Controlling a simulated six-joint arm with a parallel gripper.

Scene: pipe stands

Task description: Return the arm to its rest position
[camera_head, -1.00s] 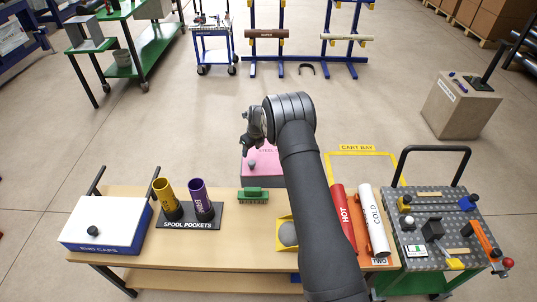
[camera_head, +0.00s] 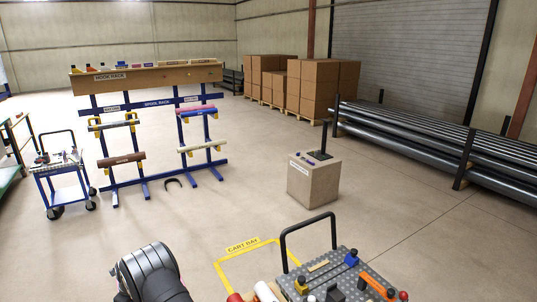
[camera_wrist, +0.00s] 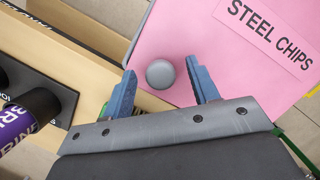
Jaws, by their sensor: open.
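My gripper (camera_wrist: 163,92) shows in the wrist view with its two blue fingers apart and nothing between them. It hangs over the pink box (camera_wrist: 210,40) labelled STEEL CHIPS, and the grey round knob (camera_wrist: 160,73) of that box shows between the fingers, below them. I cannot tell the height of the gap. In the head view only a dark rounded joint of my arm shows at the bottom; the gripper is out of that picture.
In the head view a grey cart (camera_head: 335,270) with a black handle stands at the bottom right, beside the yellow cart bay outline (camera_head: 228,268).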

